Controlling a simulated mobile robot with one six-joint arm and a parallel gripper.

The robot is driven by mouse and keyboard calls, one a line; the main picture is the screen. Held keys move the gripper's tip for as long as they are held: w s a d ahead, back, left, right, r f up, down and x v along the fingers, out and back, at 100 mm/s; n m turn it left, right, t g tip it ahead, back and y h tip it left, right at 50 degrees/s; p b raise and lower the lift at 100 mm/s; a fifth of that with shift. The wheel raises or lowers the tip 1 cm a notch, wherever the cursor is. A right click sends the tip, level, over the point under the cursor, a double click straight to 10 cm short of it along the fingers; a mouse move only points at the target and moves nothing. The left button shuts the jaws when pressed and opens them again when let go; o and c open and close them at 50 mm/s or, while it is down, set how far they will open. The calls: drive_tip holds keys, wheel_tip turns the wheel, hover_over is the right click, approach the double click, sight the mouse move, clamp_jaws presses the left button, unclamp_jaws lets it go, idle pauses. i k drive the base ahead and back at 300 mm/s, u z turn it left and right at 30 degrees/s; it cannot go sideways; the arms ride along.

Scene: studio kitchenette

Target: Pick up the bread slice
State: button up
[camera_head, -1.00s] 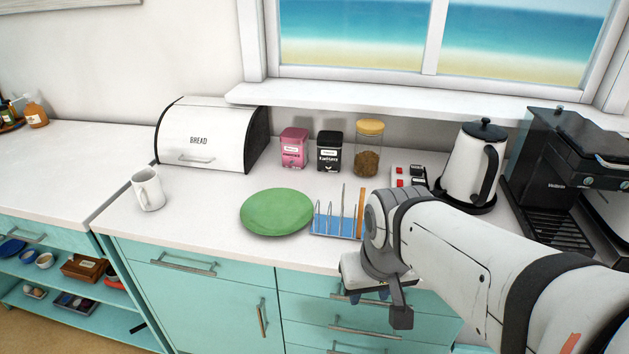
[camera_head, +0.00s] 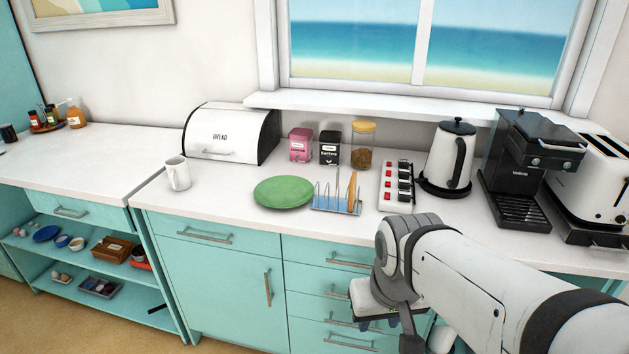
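A blue rack with wire dividers (camera_head: 325,205) stands on the counter. A thin brown slice, likely the bread slice (camera_head: 351,193), stands upright at the rack's right end. My gripper (camera_head: 378,324) hangs in front of the counter's drawers, below and to the right of the rack, apart from the slice. Its fingers are small and partly hidden by the wrist, so I cannot tell whether they are open or shut.
A green plate (camera_head: 284,192) lies left of the rack. A power strip with red switches (camera_head: 396,187) and a kettle (camera_head: 449,158) stand to the right, then a coffee machine (camera_head: 522,165) and a toaster (camera_head: 592,185). A bread box (camera_head: 232,134) and a mug (camera_head: 178,173) are left.

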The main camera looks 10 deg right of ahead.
sight(353, 182)
drive_tip(key=z, duration=0.2)
drive_tip(key=i, duration=0.85)
drive_tip(key=u, duration=0.15)
